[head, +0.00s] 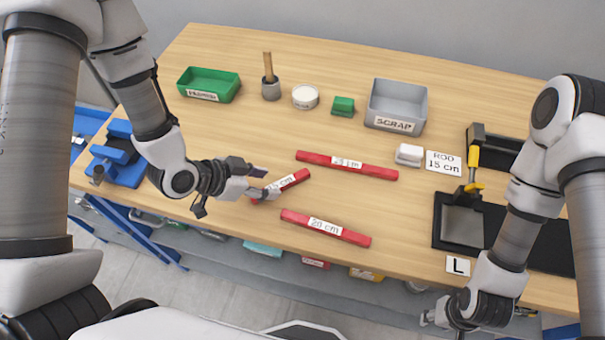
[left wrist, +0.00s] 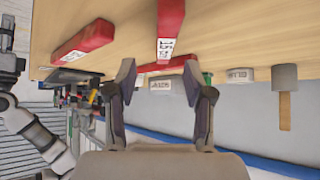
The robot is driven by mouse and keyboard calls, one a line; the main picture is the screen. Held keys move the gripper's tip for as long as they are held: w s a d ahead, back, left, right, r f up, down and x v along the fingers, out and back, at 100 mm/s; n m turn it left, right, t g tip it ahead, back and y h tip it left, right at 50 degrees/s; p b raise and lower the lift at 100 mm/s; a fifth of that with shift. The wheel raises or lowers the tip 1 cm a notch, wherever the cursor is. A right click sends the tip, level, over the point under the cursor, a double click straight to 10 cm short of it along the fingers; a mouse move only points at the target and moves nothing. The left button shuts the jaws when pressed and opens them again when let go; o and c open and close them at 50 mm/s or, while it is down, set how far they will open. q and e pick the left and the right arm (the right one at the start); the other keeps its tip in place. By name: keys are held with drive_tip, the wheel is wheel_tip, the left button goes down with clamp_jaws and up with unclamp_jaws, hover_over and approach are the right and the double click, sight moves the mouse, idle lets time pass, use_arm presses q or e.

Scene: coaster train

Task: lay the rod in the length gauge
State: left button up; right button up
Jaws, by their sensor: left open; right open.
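Three red labelled rods lie on the table: the short 15 cm rod (head: 296,180), a longer one behind it (head: 347,165) and the 20 cm rod (head: 325,228) in front. A card reads "ROD 15 cm" (head: 443,162). My left gripper (head: 262,182) is open over the left part of the short rod and partly hides it. In the left wrist view a rod (left wrist: 178,30) points lengthwise between the open fingers (left wrist: 160,75); contact cannot be told. The dark fixture with a yellow handle (head: 462,225) at the right may be the length gauge. My right gripper (head: 475,318) is open, low at the right.
A white block (head: 408,154) and an L card (head: 458,266) are at right. A blue vise (head: 118,160) is at left.

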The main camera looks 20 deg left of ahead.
sight(277, 186)
use_arm(q)
drive_tip(key=shift+s+a+f+p, duration=0.4)
drive_tip(key=shift+a+p, duration=0.1)
drive_tip(key=shift+a, duration=0.15)
drive_tip(key=shift+w+d+f+p, duration=0.25)
drive_tip(key=shift+w+f+p, duration=0.25)
drive_tip(key=x, duration=0.3)
drive_tip(key=shift+w+d+r, duration=0.1)
drive_tip(key=shift+w+d, duration=0.2)
drive_tip(key=shift+d, duration=0.15)
drive_tip(key=shift+w+d, duration=0.2)
drive_tip(key=shift+s+a, duration=0.3)
drive_tip(key=shift+a, duration=0.05)
drive_tip(key=c, duration=0.3)
drive_tip(key=shift+s+a, duration=0.1)
drive_tip(key=shift+a, duration=0.1)
drive_tip(key=c, duration=0.7)
drive_tip(key=shift+d, duration=0.3)
use_arm(e)
drive_tip(key=r, duration=0.1)
drive_tip(key=s+a+r, duration=0.1)
drive_tip(key=shift+a+r, duration=0.15)
drive_tip(key=shift+r, duration=0.2)
